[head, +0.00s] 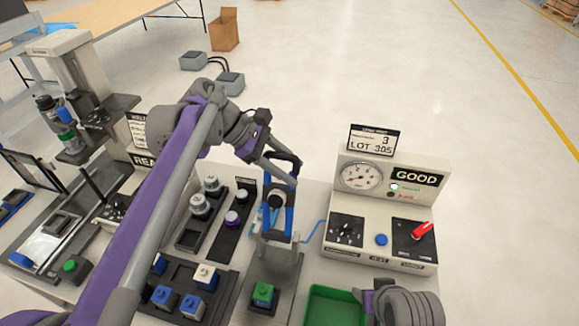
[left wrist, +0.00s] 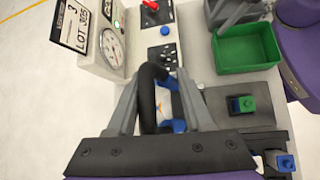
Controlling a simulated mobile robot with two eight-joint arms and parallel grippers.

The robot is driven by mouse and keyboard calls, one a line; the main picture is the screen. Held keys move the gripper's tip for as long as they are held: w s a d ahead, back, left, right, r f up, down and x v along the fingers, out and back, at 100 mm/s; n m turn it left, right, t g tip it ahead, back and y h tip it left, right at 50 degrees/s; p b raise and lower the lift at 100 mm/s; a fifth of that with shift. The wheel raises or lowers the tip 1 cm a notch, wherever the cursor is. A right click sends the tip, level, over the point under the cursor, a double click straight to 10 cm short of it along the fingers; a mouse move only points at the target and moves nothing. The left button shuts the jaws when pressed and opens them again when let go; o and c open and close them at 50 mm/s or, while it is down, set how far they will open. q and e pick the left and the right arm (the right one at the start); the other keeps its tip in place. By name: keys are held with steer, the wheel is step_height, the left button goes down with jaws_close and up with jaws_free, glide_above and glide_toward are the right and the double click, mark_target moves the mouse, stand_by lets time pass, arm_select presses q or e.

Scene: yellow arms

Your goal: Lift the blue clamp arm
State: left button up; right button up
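The blue clamp arm (head: 290,222) stands upright on a grey toggle clamp at the table's middle, with a black loop handle (head: 284,158) at its top. My left gripper (head: 277,168) is at that handle. In the left wrist view, the two fingers of my left gripper (left wrist: 160,85) stand apart on either side of the black handle (left wrist: 147,92). The gripper looks open; I cannot tell whether a finger touches the handle. A bit of blue (left wrist: 176,126) shows behind the handle. My right gripper (left wrist: 236,10) is partly in view by the green tray, its fingers unclear.
A tester box (head: 385,190) with gauge, red lever and GOOD sign stands right of the clamp. A green tray (head: 318,308) is at the front. A green-topped block (head: 263,294) sits before the clamp. Trays with blue and white blocks (head: 163,296) lie to the left.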

arm_select(q)
steer(key=v, duration=1)
steer(key=shift+a+r, duration=0.25)
